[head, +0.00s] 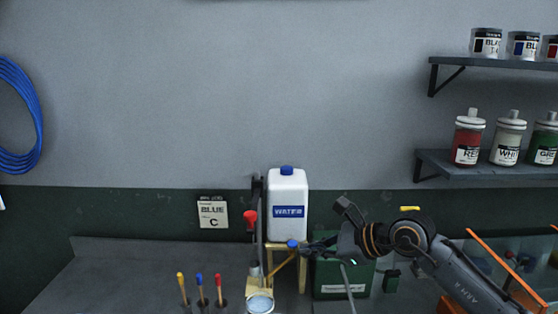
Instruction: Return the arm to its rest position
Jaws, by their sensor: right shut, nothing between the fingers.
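My right arm (455,275) comes in from the lower right, and its dark wrist (405,238) is bent to the left. My right gripper (318,246) is shut and empty. Its fingers point left, close to the blue tap (292,244) below the white water container (287,205); I cannot tell whether they touch it. The container stands upright on a wooden stand (303,268). My left gripper is not in view.
A pale cup (260,303) stands at the front, left of the gripper. Several colour-topped sticks (201,290) stand left of it. A green box (328,280) is below the gripper. An orange-edged glass tank (480,245) and shelves (490,170) with jars are right. The bench's left is clear.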

